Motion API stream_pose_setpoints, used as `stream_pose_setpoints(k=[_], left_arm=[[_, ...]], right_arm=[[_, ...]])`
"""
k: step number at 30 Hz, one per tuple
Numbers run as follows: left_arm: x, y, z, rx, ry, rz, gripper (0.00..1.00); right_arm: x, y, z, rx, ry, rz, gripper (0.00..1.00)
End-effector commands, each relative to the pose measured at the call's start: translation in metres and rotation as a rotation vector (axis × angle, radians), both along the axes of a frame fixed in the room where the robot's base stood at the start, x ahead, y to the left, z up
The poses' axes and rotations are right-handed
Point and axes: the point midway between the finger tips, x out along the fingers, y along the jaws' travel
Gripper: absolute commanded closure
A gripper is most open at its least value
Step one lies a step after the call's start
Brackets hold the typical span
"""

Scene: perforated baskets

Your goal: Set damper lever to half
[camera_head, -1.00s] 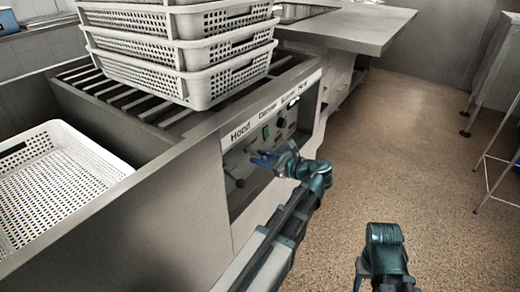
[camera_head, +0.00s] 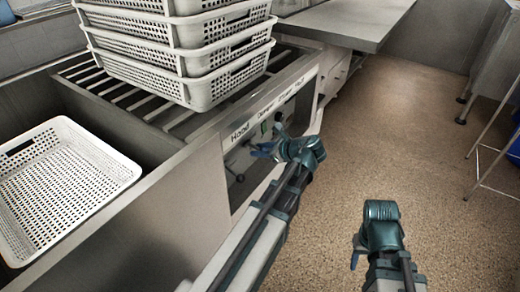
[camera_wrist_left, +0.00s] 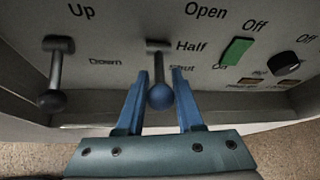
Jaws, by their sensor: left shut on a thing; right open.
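The damper lever (camera_wrist_left: 160,66) has a round knob (camera_wrist_left: 160,96) and stands beside the labels Open, Half and Shut in the left wrist view. Its knob hangs low, below the Shut label, and tilts out toward the camera. My left gripper (camera_wrist_left: 160,84) has one blue finger on each side of the lever and is shut on it. In the head view my left gripper (camera_head: 264,149) is at the front panel, hiding the damper lever. My right gripper (camera_head: 358,250) is open and empty over the floor, away from the panel.
A hood lever (camera_wrist_left: 54,75) with a black knob is left of the damper lever. A green switch (camera_wrist_left: 236,52) and a black dial (camera_wrist_left: 286,64) are to its right. Stacked white baskets (camera_head: 185,65) stand on the slatted top.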

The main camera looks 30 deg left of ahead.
Motion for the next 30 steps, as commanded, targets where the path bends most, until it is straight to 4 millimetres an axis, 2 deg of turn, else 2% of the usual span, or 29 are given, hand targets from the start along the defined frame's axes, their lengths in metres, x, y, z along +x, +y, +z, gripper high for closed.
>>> stream_pose_setpoints(k=[2,3,7,15,19,23,30], left_arm=[[-0.001,0.000,-0.001,-0.001,0.002,0.001,1.00],[-0.001,0.000,0.000,-0.001,0.002,0.001,0.57],[-0.001,0.000,0.000,-0.001,0.001,0.001,0.34],[0.000,0.000,0.000,0.000,0.000,0.000,0.34],[-0.001,-0.008,0.006,0.000,0.000,-0.001,0.34],[-0.005,-0.026,0.020,0.000,0.001,-0.004,0.34],[-0.014,-0.072,0.047,0.000,0.000,-0.004,0.34]], right_arm=[[0.000,0.000,0.000,0.000,0.000,0.000,0.50],[0.000,0.000,0.000,0.000,0.000,0.000,0.50],[0.000,0.000,0.000,0.000,0.000,0.000,0.50],[0.000,0.000,0.000,0.000,0.000,0.000,0.50],[0.000,0.000,0.006,0.000,0.000,-0.001,0.50],[0.000,0.000,0.020,-0.002,0.000,-0.003,0.50],[0.000,0.000,0.047,-0.002,0.001,-0.006,0.50]])
